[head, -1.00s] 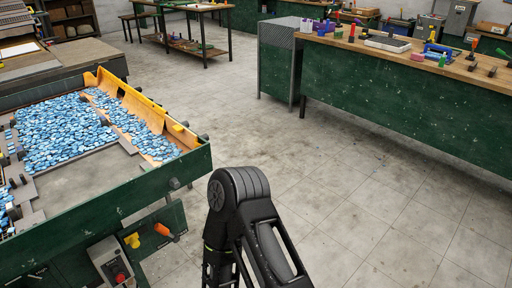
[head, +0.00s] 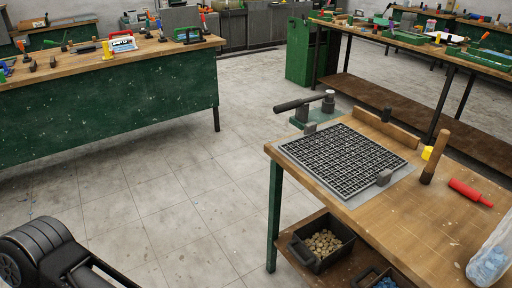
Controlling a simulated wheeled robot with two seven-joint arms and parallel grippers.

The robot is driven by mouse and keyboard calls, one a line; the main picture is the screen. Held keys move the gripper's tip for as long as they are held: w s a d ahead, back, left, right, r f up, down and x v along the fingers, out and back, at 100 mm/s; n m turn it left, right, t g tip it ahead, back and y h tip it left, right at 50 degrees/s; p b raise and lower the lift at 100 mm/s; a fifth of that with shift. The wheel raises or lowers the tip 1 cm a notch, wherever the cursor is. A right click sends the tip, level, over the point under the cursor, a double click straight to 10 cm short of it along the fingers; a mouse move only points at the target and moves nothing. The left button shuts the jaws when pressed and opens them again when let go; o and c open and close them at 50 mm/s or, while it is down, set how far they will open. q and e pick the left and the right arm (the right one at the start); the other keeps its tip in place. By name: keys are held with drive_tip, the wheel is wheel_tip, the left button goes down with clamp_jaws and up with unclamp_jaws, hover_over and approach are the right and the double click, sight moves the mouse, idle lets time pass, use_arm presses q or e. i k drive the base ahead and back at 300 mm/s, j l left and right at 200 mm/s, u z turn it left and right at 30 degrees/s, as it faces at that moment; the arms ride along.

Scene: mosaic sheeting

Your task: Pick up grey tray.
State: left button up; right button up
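A flat, light grey tray (head: 285,149) holding a dark square grid (head: 345,160) lies on the wooden table at the right. I cannot tell whether this is the grey tray meant. A small grey block sits on its near right edge. One of my dark arm links shows at the lower left, well apart from the tray. Neither gripper is in view.
The wooden table (head: 420,235) also bears a wooden-handled tool (head: 435,157), a red-handled tool (head: 470,192) and a clear bag of blue pieces (head: 488,262). A black bin of pebbles (head: 322,243) stands beneath. A green workbench (head: 110,113) is at left; floor between is clear.

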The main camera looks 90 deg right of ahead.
sight(383, 178)
drive_tip(key=z, duration=3.55)
drive_tip(key=i+j+u, duration=0.2)
drive_tip(key=j+u, duration=0.2)
